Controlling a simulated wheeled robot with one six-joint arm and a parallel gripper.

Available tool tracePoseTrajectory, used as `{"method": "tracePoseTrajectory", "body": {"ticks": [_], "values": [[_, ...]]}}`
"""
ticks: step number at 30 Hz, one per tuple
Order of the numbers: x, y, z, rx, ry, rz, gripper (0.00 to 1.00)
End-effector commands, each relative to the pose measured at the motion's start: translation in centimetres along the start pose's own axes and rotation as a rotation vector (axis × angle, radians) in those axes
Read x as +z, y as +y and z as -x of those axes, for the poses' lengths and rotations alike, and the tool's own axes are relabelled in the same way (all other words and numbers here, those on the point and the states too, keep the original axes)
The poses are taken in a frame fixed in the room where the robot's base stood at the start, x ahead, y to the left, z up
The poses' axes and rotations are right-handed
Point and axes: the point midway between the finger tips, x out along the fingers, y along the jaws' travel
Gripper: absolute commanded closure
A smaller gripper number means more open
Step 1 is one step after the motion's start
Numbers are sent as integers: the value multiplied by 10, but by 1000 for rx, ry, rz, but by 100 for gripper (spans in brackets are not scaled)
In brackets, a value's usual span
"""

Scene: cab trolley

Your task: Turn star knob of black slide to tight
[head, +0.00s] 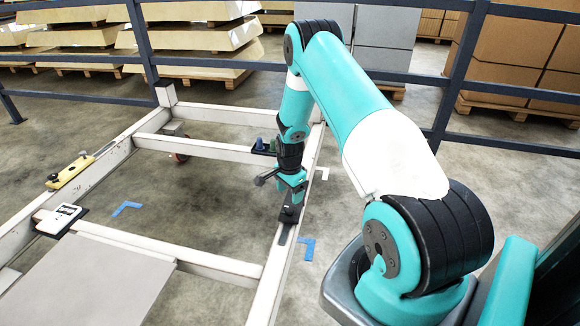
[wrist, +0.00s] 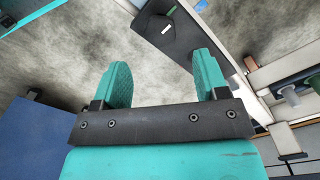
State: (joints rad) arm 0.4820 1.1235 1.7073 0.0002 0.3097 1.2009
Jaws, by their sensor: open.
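A small black slide (head: 289,214) sits on the white right-hand rail of the trolley frame in the head view, with a dark strip in front of it. My gripper (head: 291,196) points down just above it. I cannot make out the star knob in the head view; the gripper may hide it. In the wrist view my gripper (wrist: 165,68) has its two teal fingers wide apart with nothing between them. A dark plate (wrist: 180,42) with a small white label and a green part lies beyond the fingertips. I cannot tell whether this is the slide.
A yellow part (head: 70,172) and a white device (head: 64,214) sit on the left side of the frame. A grey panel (head: 85,285) lies at front left. Dark railings (head: 300,68) run behind.

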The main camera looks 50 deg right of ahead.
Motion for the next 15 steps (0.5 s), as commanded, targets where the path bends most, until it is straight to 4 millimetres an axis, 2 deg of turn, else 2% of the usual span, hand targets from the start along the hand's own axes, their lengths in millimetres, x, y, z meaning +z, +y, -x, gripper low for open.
{"method": "tracePoseTrajectory", "body": {"ticks": [1, 6, 12, 15], "values": [[0, -1, 17, -3, 1, 0, 33], [-1, -1, 60, -3, 1, -1, 33], [-1, 0, 96, -1, 1, -1, 33], [-1, 0, 105, 0, 0, -1, 33]]}}
